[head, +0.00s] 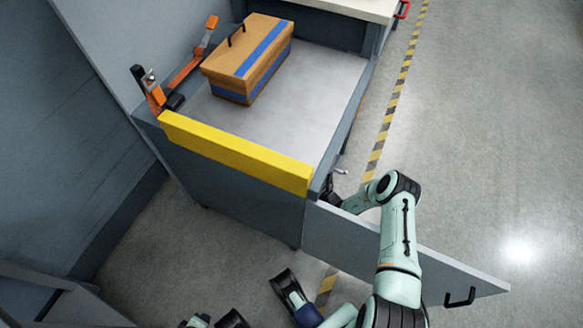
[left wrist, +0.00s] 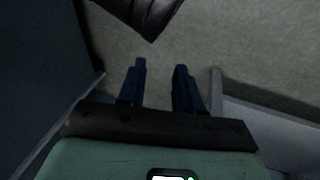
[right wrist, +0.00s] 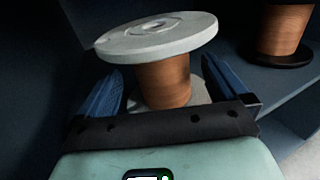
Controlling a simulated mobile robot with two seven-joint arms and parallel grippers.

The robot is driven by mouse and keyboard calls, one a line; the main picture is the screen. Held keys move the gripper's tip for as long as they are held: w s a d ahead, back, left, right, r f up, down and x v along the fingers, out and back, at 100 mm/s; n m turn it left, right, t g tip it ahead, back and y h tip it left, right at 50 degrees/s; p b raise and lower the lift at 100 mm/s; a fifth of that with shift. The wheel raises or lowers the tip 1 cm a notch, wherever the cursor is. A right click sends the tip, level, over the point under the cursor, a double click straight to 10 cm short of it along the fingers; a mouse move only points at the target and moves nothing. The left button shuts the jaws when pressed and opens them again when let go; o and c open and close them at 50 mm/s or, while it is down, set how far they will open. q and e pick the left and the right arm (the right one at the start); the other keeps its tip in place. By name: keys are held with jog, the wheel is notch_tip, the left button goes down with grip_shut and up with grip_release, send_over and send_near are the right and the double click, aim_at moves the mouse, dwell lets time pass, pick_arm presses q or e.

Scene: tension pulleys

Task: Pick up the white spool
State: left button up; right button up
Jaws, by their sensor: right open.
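The white spool (right wrist: 158,36) has pale round flanges and a copper-coloured winding. It stands upright inside a dark compartment in the right wrist view and is not visible in the head view. My right gripper (right wrist: 162,66) is open, with one blue finger on each side of the spool's winding, below the top flange. I cannot tell whether either finger touches it. In the head view my right arm reaches into the cabinet at the open door. My left gripper (left wrist: 160,66) is open and empty over bare floor in the left wrist view.
Another copper-wound spool with a dark base (right wrist: 283,35) stands at the right. The open cabinet door (head: 420,255) extends right. The cabinet top has a yellow edge (head: 235,152), a wooden box with blue stripes (head: 248,58) and an orange tool (head: 150,92). The floor at right is clear.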

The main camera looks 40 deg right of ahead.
jog(key=shift+w, duration=0.85)
jog(key=w, duration=0.1)
jog(key=w+b, duration=0.1)
jog(key=w, duration=0.1)
jog(key=w+b, duration=0.1)
jog(key=shift+w+a, duration=0.25)
jog(key=shift+w, duration=0.1)
pick_arm(q)
jog(key=shift+g, duration=0.6)
jog(key=s+f, duration=0.1)
jog(key=f, duration=0.1)
jog(key=s+a+f, duration=0.1)
jog(key=s+f, duration=0.1)
jog(key=shift+s, duration=0.15)
pick_arm(e)
jog(key=c, duration=1.5)
jog(key=shift+r, duration=0.1)
jog(key=shift+c, duration=0.2)
pick_arm(q)
jog(key=shift+d+r, duration=0.1)
pick_arm(e)
jog(key=shift+r, duration=0.1)
